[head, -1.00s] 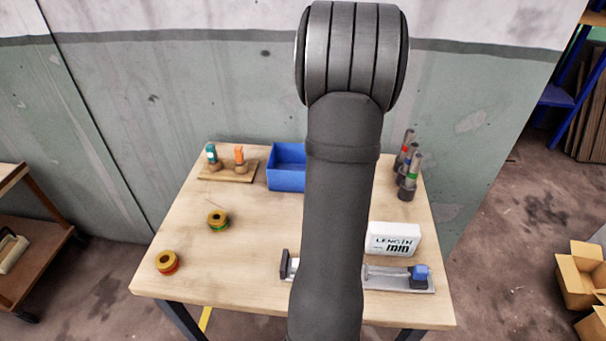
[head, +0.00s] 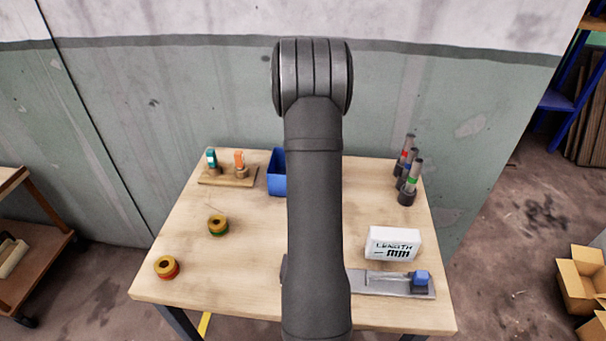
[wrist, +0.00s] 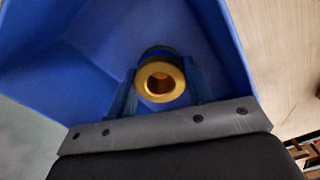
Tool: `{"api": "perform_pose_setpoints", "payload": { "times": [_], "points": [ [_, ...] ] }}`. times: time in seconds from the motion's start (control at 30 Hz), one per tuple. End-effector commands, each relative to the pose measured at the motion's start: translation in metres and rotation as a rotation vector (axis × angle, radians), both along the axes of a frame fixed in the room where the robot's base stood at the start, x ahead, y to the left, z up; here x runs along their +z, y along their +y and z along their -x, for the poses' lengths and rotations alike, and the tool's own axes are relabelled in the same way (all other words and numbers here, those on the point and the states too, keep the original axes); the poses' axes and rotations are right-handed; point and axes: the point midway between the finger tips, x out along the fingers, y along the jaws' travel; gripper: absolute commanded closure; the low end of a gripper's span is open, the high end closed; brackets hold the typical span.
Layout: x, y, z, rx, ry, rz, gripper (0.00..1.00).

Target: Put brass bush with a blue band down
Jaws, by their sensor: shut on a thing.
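The brass bush (wrist: 146,83) shows in the wrist view, its round bore facing the camera. A dark blue band (wrist: 157,54) shows at its far end. My gripper (wrist: 159,76) is shut on the bush, one finger on each side. The blue bin (wrist: 85,55) fills most of the wrist view around the bush; whether the bush touches its floor I cannot tell. In the head view the bin (head: 276,174) stands at the back of the table, largely hidden by my arm, and my gripper is hidden too.
A red-banded bush (head: 166,267) and a green-banded bush (head: 217,225) stand on the table's left. A wooden board (head: 228,177) with two upright pieces is left of the bin. Gauges (head: 409,182), a length display (head: 393,243) and a measuring rail (head: 385,284) are at right.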

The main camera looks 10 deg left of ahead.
Motion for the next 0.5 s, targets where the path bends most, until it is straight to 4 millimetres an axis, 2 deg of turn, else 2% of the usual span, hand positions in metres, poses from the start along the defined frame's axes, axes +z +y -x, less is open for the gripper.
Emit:
{"api": "perform_pose_setpoints", "payload": {
  "times": [0.37,0.4,0.5],
  "points": [
    [-0.0041,-0.0001,-0.0004,0.000,-0.002,0.000,0.91],
    [-0.0044,-0.0002,-0.0001,0.000,-0.001,-0.001,0.48],
    [-0.0043,-0.0002,-0.0001,0.000,-0.001,-0.001,0.32]
  ]
}}
